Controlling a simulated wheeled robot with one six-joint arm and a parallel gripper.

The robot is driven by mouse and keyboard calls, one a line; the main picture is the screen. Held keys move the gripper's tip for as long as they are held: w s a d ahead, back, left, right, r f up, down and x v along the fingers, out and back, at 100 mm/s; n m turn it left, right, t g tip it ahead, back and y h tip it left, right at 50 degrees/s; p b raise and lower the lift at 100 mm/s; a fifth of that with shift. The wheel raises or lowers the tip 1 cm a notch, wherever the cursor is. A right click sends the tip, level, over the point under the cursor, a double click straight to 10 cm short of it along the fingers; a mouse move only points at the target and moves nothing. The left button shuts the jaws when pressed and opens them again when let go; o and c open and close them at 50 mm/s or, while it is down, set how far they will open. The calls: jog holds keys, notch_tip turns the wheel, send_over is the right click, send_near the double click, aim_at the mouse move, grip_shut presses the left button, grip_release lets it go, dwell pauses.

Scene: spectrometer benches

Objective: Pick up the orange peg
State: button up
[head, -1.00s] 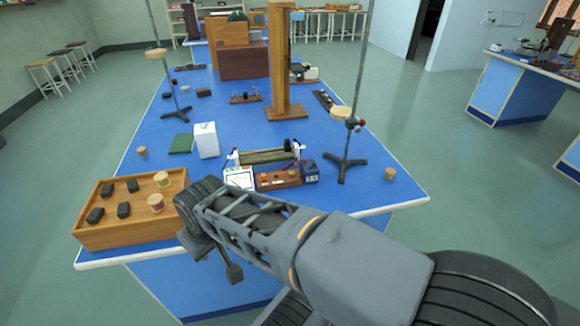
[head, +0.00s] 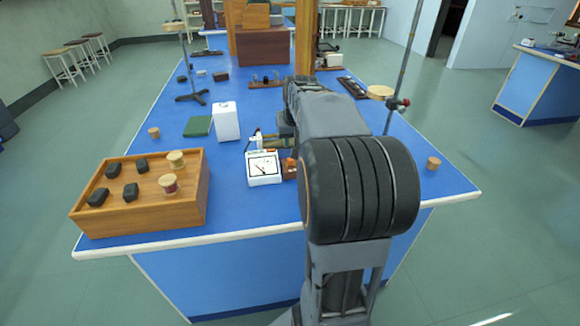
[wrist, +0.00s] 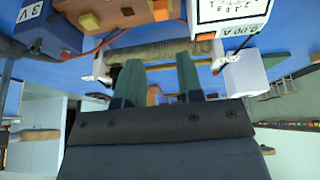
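I cannot tell which, if either, is the orange peg. In the head view a small orange spot (head: 291,163) shows between the meter and my arm. My gripper (wrist: 162,75) is open, its two green fingers apart, with a wire-wound coil (wrist: 160,52) just beyond the tips. Nothing is clearly held. In the head view my arm hides the gripper and most of the apparatus.
A white meter (head: 264,168) stands left of my arm. A wooden tray (head: 140,222) with black blocks and reels sits at the table's front left. A white box (head: 226,121) and green book (head: 198,126) lie behind. A stand rod (head: 404,70) rises right. A 3V battery box (wrist: 48,27) is close by.

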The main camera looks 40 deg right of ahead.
jog(key=shift+a+b+x, duration=0.2)
jog(key=shift+b+x, duration=0.55)
jog(key=shift+x, duration=4.05)
grip_shut()
jog(key=shift+r, duration=0.15)
jog(key=shift+r, duration=0.2)
jog(key=r, duration=0.1)
jog(key=r+p, duration=0.1)
jog(key=r, duration=0.1)
jog(key=shift+s+r, duration=0.15)
jog(key=shift+s, duration=0.1)
jog(key=s+r+p, duration=0.3)
jog(key=s+r, duration=0.9)
jog(key=s, duration=0.1)
jog(key=shift+s+d, duration=0.25)
jog(key=shift+d, duration=0.15)
